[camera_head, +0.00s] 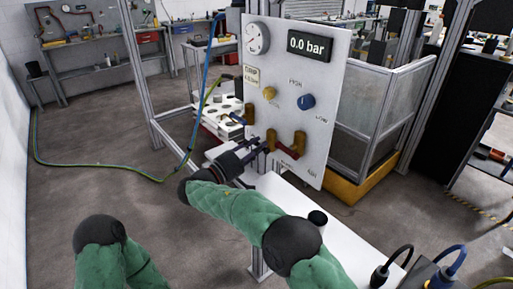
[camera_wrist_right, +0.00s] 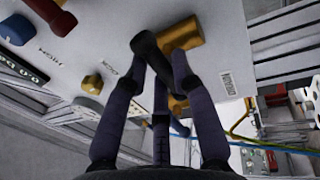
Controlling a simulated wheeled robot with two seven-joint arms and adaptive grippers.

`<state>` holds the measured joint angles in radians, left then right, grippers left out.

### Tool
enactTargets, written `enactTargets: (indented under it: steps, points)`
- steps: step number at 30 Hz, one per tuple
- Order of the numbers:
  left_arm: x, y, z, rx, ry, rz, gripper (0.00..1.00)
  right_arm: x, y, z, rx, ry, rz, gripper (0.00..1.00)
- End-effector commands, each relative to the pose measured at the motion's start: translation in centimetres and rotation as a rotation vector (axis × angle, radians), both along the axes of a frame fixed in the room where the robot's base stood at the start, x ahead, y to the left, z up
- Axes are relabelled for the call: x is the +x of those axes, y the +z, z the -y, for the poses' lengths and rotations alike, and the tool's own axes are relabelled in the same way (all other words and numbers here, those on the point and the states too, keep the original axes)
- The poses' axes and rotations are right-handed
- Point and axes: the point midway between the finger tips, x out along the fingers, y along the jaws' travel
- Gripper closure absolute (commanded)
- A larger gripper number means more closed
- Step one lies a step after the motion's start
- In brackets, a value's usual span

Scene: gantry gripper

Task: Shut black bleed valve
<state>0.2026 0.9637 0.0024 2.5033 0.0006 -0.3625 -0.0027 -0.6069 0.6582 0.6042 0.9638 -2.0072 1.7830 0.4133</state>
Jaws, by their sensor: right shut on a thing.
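The black bleed valve's lever (camera_wrist_right: 147,48) runs down from a brass body (camera_wrist_right: 184,36) on the panel in the wrist view. My right gripper (camera_wrist_right: 156,72) is shut on this lever, its dark fingers on either side. In the head view my right gripper (camera_head: 264,148) is at the lower left of the upright grey panel (camera_head: 325,105), beside a brass fitting (camera_head: 271,139). The black lever is hard to make out there, against the dark fingers. My left gripper is out of view; only my green left arm shows at lower left.
The panel has a gauge (camera_head: 256,38), a display (camera_head: 309,46) reading 0.0 bar, a yellow knob (camera_head: 270,93) and a blue knob (camera_head: 306,102). A red handle (camera_head: 288,153) sits close right of my gripper. A blue hose (camera_head: 207,65) hangs at left.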

Motion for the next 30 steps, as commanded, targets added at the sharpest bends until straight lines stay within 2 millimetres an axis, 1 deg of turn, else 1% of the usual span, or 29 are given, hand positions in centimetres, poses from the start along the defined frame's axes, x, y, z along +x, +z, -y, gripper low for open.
enactTargets:
  steps: [1, 11, 12, 14, 15, 25, 30]
  points:
    - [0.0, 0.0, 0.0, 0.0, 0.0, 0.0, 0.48, 0.0, -0.2, -0.1, 0.002, 0.001, 0.001, 1.0]
    - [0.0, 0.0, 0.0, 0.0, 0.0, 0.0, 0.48, 0.0, -0.2, -0.1, 0.004, 0.002, 0.003, 1.0]
    - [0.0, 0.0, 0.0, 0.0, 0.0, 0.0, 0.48, 0.0, -0.2, -0.1, 0.004, 0.002, 0.003, 0.71]
    - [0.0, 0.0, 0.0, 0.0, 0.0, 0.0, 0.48, 0.0, -0.2, -0.1, 0.004, 0.002, 0.002, 0.54]
    - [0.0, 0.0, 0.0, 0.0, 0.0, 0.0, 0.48, 0.0, -0.2, -0.1, 0.004, 0.001, 0.002, 0.51]
    - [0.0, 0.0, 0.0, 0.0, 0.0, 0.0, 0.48, -0.1, -0.1, -0.1, 0.004, 0.001, 0.003, 0.51]
    - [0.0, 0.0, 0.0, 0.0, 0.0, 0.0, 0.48, -0.9, -0.4, -1.3, 0.003, 0.001, 0.003, 0.51]
